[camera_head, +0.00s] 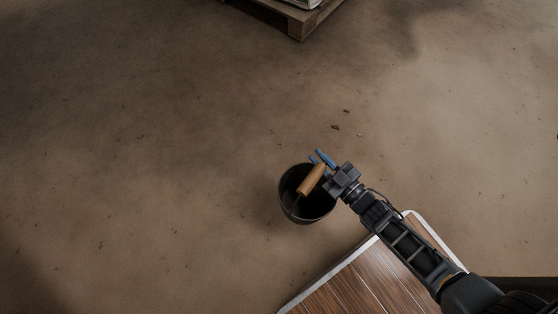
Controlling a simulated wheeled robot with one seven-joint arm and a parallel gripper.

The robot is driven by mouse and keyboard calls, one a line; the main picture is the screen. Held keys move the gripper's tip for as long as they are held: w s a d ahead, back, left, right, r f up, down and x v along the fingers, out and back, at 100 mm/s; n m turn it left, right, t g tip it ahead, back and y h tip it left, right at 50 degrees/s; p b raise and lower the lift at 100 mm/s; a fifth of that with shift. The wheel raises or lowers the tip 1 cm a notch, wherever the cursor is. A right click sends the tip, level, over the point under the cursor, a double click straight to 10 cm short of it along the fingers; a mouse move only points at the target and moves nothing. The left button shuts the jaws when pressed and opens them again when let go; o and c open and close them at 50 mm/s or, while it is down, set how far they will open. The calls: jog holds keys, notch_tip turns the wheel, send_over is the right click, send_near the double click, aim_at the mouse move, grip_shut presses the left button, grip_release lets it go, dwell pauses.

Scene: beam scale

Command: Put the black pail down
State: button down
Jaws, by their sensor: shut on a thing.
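The black pail (288,205) is near the middle of the head view, just beyond the corner of a wooden-topped surface. It is a dark round pail with a wooden grip (312,179) on its handle. My gripper (319,166) has blue fingers and is at the wooden grip, shut on the pail's handle. The fingers' contact with the grip is partly hidden. The pail's opening faces up toward the camera and its inside is dark. I cannot tell whether its bottom touches the floor or hangs above it.
The wooden-topped surface (357,289) with a pale edge lies at the bottom, under my arm. A wooden pallet (299,24) with something on it stands at the top. Small bits of debris (346,112) lie on the brown floor. The floor left of the pail is clear.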

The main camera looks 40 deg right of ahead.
aim_at(290, 173)
jog(key=shift+w+a+f+b, duration=1.1)
jog(key=shift+w+f, duration=0.15)
jog(key=shift+f, duration=0.4)
jog(key=shift+w+a+f+b, duration=1.1)
jog(key=shift+w+f, duration=0.2)
jog(key=shift+f, duration=0.4)
jog(key=shift+w+a+f+b, duration=1.05)
jog(key=shift+w+a+f, duration=0.15)
jog(key=shift+f, duration=0.65)
jog(key=c, duration=1.1)
grip_release()
